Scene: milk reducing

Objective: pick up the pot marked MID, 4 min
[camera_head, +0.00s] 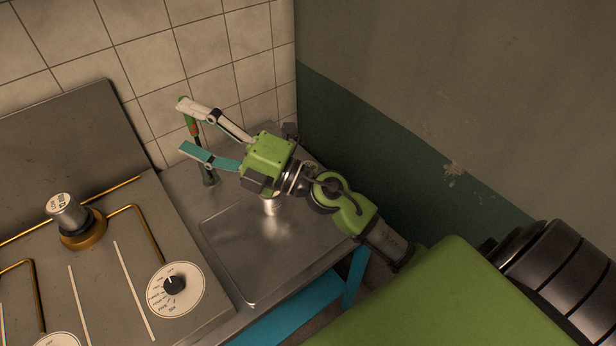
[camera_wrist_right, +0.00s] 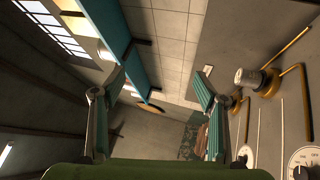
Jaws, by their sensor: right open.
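A small metal pot (camera_head: 65,212) with a white label on its top stands upright on a brass burner (camera_head: 83,234) at the left. The label's writing is too small to read for certain. The pot also shows in the right wrist view (camera_wrist_right: 247,77), right of my fingers. My right gripper (camera_head: 183,126) is open and empty, over the area by the tiled wall, to the right of the pot and well apart from it. Its fingers point left. My left gripper is not in view.
A round dial with a black knob (camera_head: 174,284) sits on the stove top (camera_head: 110,290). Brass pipes run over the stove. A metal sink (camera_head: 262,262) lies below my right arm.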

